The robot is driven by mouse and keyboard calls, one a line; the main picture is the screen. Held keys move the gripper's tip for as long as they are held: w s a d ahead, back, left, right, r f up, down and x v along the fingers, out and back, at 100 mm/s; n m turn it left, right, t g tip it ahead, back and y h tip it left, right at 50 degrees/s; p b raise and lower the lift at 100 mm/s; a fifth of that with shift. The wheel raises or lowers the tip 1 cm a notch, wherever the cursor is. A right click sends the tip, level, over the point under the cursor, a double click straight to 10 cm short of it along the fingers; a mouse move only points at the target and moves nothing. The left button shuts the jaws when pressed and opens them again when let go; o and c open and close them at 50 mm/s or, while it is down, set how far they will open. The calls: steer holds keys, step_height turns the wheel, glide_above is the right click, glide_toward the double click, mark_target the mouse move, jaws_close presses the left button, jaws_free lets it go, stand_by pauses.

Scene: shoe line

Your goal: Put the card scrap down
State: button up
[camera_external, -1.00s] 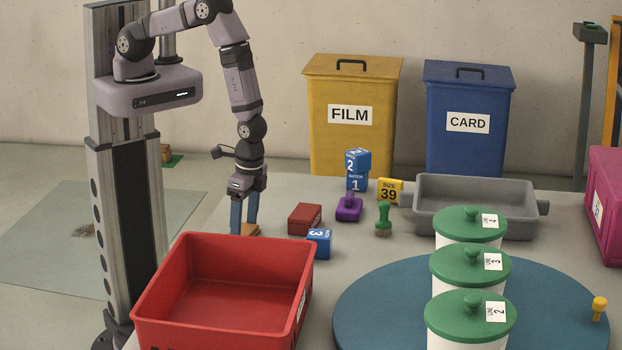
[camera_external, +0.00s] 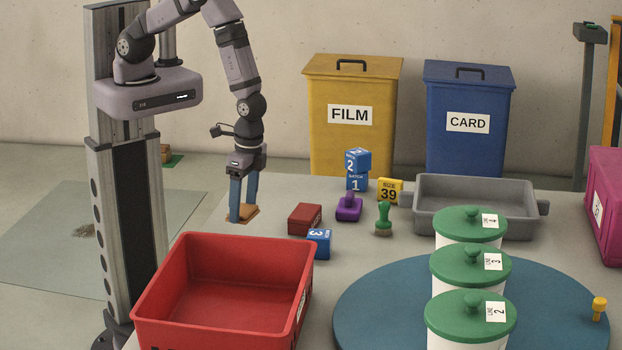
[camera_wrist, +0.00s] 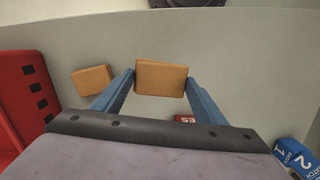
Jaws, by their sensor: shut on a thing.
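My gripper (camera_external: 243,211) is shut on a tan card scrap (camera_external: 247,210), with one blue finger on each side of it. The held scrap also shows between the fingertips in the wrist view (camera_wrist: 161,78). It appears held a little above the grey table (camera_external: 283,187), near its back left edge. A second tan piece (camera_wrist: 92,80) of similar look lies left of the fingers in the wrist view, apart from the held one. I cannot clearly pick out that second piece in the external view.
A red bin (camera_external: 165,287) stands in front of my gripper. A dark red block (camera_external: 305,219) and a blue numbered cube (camera_external: 319,243) lie to its right. Farther right are stamps, a grey tray (camera_external: 480,226) and lidded tubs. Blue CARD (camera_external: 468,85) and yellow FILM (camera_external: 350,85) bins stand behind.

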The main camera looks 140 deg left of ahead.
mark_target(243, 210)
steer(key=shift+r, duration=2.35)
steer(key=shift+d+r, duration=0.15)
steer(key=shift+r, duration=0.1)
steer(key=w+d+r+m+b, duration=0.1)
steer(key=w+d+r+m, duration=0.3)
steer(key=d+r, duration=0.3)
steer(key=shift+w+d, duration=0.15)
steer(key=shift+d, duration=0.85)
steer(key=w+d, duration=0.1)
steer(key=w+d+n+b, duration=0.1)
steer(key=w, duration=0.1)
steer(key=w+d+r+n, duration=0.1)
steer(key=shift+w+d+b, duration=0.3)
steer(key=shift+w+b, duration=0.05)
steer(key=shift+w, duration=0.05)
steer(key=shift+c, duration=0.2)
steer(key=w+d+f+n+b, duration=0.2)
steer(key=w+n, duration=0.4)
steer(key=n, duration=0.3)
steer(key=w+d+f+n+t+b, duration=0.1)
steer(key=w+d+f+n+b, duration=0.2)
steer(key=w+n, duration=0.4)
steer(key=w+d+f+n+t+b, duration=0.1)
steer(key=w+d+n+b, duration=0.3)
steer(key=n, duration=0.6)
steer(key=w+f, duration=0.1)
steer(key=w, duration=0.1)
steer(key=shift+w+f+n+b, duration=0.3)
steer(key=shift+n, duration=0.1)
steer(key=shift+f, duration=0.1)
